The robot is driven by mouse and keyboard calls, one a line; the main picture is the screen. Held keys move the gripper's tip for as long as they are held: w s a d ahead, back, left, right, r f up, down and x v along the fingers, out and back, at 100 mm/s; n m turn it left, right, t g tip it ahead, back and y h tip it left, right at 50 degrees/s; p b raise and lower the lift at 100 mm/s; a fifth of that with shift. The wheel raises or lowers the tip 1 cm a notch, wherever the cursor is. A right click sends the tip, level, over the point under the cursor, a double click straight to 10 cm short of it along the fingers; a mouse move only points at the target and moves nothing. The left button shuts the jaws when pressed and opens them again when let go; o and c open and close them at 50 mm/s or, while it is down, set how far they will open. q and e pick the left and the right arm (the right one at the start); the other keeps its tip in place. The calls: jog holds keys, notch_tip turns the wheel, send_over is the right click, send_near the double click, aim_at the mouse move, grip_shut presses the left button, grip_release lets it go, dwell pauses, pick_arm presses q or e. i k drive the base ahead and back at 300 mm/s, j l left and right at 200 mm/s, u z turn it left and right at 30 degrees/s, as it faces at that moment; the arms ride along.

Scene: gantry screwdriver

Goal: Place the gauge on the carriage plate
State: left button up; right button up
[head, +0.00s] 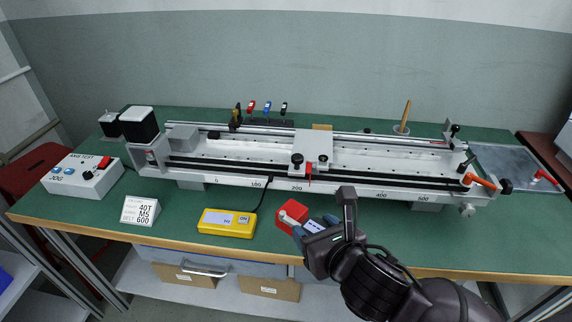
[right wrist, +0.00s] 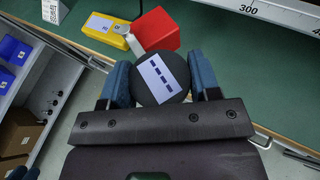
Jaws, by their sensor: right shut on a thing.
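The gauge is a round black body with a white label (right wrist: 161,78), seen in the right wrist view between the blue-grey fingers of my right gripper (right wrist: 161,72). In the head view my right gripper (head: 323,213) is over the front of the bench, shut on the gauge, with the label (head: 315,226) partly showing. A red block (head: 292,213) is right beside the gauge, with a pale stem between them; I cannot tell whether they are joined. The carriage plate (head: 309,143) is a pale plate on the gantry rails, behind the gripper. My left gripper is not in view.
A yellow meter (head: 227,223) with a cable lies left of the red block. A spec card (head: 141,211) and a control box (head: 83,177) stand farther left. The gantry's front rail with its scale (head: 372,192) lies between gripper and carriage. Orange levers (head: 480,181) stick up at right.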

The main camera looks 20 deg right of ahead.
aim_at(328, 145)
jog(key=i+j+z, duration=0.15)
jog(key=j+z, duration=0.2)
jog(key=i+j+z, duration=0.1)
jog(key=j+z, duration=0.15)
jog(key=z, duration=0.15)
jog(key=j+z, duration=0.35)
jog(key=i+j, duration=0.05)
